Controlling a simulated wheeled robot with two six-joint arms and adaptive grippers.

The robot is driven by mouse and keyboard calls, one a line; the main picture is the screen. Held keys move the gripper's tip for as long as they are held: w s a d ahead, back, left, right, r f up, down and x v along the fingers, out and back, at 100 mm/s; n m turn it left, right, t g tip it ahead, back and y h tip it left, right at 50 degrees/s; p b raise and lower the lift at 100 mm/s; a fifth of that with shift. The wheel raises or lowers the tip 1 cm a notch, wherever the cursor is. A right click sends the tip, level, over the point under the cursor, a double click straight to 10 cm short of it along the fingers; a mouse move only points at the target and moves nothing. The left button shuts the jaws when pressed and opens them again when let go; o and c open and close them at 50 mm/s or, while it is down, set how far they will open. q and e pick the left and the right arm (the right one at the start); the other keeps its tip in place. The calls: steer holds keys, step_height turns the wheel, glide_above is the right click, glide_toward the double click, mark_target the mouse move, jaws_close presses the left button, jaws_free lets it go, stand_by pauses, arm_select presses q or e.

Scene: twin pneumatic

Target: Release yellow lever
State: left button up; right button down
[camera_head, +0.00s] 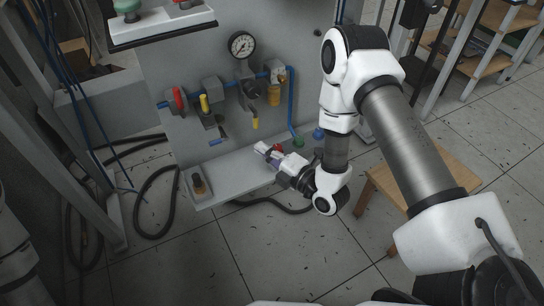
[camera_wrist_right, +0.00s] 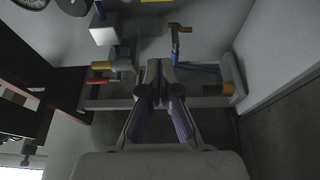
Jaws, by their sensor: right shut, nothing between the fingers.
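The yellow lever (camera_head: 204,103) stands upright on the blue pipe of the grey panel, just right of a red lever (camera_head: 178,98). My right gripper (camera_head: 263,149) is shut and empty, low in front of the panel, over the grey shelf, to the right of and below the yellow lever and apart from it. In the right wrist view its fingers (camera_wrist_right: 159,70) are together with nothing between them. My left gripper is not in view.
A pressure gauge (camera_head: 242,45) sits above the valves. A smaller yellow piece (camera_head: 255,124) hangs below the regulator. The grey shelf (camera_head: 232,177) juts out under the panel. Black hoses (camera_head: 153,200) lie on the floor. A wooden stool (camera_head: 385,185) stands at right.

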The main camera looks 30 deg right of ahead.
arm_select(q)
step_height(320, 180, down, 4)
steer(key=b, duration=0.3)
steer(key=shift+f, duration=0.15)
arm_select(e)
steer(key=w+d, duration=0.1)
steer(key=w, duration=0.6)
steer(key=shift+d, duration=0.2)
steer(key=shift+w, duration=0.1)
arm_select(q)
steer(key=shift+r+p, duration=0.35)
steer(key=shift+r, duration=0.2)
arm_select(e)
steer(key=shift+d+n, duration=0.15)
steer(key=shift+n, duration=0.15)
